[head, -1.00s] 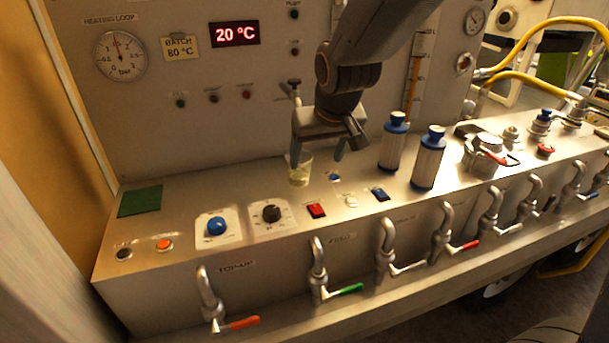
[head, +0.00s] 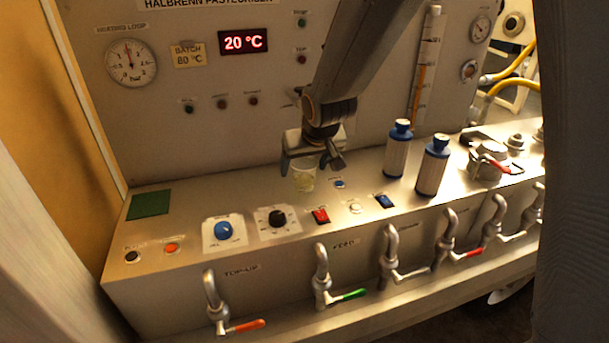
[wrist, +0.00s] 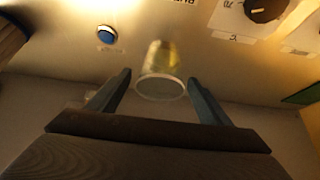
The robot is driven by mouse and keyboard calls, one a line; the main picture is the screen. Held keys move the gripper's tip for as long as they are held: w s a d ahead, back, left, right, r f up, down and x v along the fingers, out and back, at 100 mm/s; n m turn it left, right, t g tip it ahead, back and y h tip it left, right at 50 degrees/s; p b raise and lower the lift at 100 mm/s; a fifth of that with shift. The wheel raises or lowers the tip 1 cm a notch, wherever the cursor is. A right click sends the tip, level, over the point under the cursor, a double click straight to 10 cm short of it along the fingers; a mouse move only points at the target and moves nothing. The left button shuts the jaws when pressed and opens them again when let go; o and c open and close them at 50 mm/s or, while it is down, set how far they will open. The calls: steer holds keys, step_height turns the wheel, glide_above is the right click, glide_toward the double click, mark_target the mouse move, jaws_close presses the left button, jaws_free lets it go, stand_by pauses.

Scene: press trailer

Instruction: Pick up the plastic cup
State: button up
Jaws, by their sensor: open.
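The clear plastic cup (head: 304,178) stands upright on the metal counter, below a small tap on the back panel. It holds some pale yellowish content. My gripper (head: 309,170) is at the cup, with its fingers pointing down. In the wrist view the cup (wrist: 160,72) lies between and just ahead of the two open fingertips (wrist: 158,78), with a gap on both sides. The gripper body hides the upper part of the cup in the head view.
Two blue-capped bottles (head: 397,150) (head: 433,166) stand to the right. A blue button (head: 339,184), a red switch (head: 320,216) and a black knob (head: 277,218) are close by on the counter. Several taps line the front. A dark vertical shape (head: 573,200) covers the right edge.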

steer(key=shift+f, duration=0.1)
steer(key=c, duration=1.2)
steer(key=shift+r+p, duration=0.2)
steer(key=shift+p, duration=0.1)
